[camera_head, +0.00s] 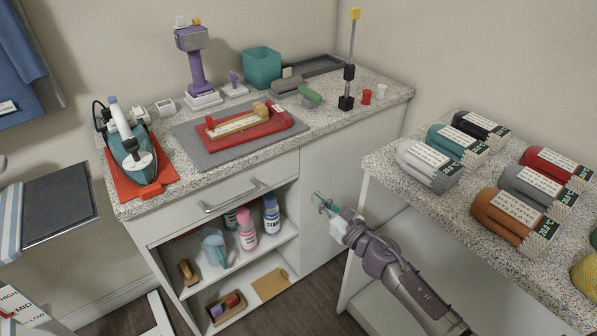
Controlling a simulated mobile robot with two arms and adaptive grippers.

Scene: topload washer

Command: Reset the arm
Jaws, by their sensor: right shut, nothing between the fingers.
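My right arm (385,260) reaches up and to the left from the bottom right of the head view. Its gripper (321,200), with teal-coloured fingers, is shut and empty. It shows in front of the white cabinet front, between the open shelves and the right-hand counter. I see nothing held in it. My left gripper is not in view.
A speckled counter (240,178) carries a teal iron (132,157), a red tool on a grey mat and a purple stand. Another counter (445,210) at right holds several rolled towels. Open shelves (265,249) hold bottles. Floor shows between the counters.

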